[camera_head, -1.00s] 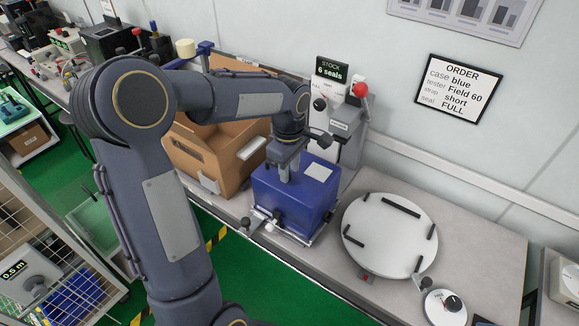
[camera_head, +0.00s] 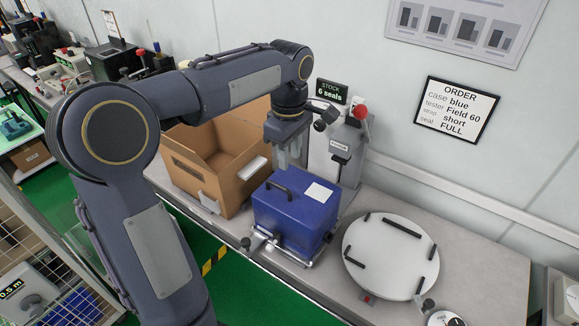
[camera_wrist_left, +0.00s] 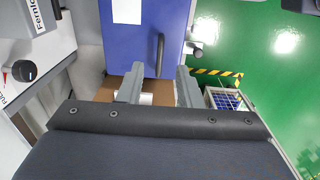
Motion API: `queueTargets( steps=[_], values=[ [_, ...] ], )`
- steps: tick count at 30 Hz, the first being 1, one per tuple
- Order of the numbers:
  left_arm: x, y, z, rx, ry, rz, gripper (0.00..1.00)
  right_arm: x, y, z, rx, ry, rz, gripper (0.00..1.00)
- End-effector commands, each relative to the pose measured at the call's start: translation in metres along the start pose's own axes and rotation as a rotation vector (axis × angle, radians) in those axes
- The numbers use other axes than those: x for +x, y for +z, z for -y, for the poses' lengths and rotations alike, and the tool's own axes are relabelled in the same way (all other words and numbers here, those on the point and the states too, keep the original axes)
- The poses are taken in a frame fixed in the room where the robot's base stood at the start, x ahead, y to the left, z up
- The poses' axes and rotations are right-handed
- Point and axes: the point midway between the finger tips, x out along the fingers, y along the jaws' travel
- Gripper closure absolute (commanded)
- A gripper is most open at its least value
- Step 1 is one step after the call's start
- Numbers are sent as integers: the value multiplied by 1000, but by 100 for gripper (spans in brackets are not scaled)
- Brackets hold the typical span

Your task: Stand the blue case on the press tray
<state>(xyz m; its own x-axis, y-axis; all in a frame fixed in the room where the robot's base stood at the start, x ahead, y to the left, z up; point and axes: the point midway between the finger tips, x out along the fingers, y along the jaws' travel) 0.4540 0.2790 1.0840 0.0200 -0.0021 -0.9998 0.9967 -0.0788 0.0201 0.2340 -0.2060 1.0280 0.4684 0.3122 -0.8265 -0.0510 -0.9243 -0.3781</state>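The blue case (camera_head: 292,222) stands upright, with its black handle (camera_head: 279,188) and a white label on top. It sits on the metal press tray (camera_head: 303,262), whose front rim and clamps show below it; most of the tray is hidden under the case. The case also shows in the left wrist view (camera_wrist_left: 185,25). My left gripper (camera_head: 288,163) is above the case, clear of the handle. In the left wrist view its two fingers (camera_wrist_left: 159,75) are apart with nothing between them. My right gripper is out of view.
The press (camera_head: 345,150) with a red knob stands behind the case. An open cardboard box (camera_head: 205,180) is close on the left. A round white turntable (camera_head: 388,262) with black stops lies to the right. An order sign (camera_head: 457,108) hangs on the wall.

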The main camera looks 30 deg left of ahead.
Motion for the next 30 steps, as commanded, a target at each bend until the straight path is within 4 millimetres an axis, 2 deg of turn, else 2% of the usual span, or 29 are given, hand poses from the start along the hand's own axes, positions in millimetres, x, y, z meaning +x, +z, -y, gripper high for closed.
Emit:
queueTargets(
  steps=[2,5,8,11,15,18,23,30],
  values=[
    [-6,0,3,12,5,2,68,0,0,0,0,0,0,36],
    [-12,3,20,104,35,15,68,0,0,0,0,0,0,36],
    [-16,12,55,300,107,39,68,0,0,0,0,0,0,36],
    [-11,26,101,558,216,55,68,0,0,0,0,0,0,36],
    [9,52,158,898,389,31,68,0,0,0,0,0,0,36],
    [27,69,187,1083,496,-10,68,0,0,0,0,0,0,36],
    [47,86,210,1255,598,-73,68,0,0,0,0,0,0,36],
    [52,91,214,1302,621,-93,68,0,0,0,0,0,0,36]
  ],
)
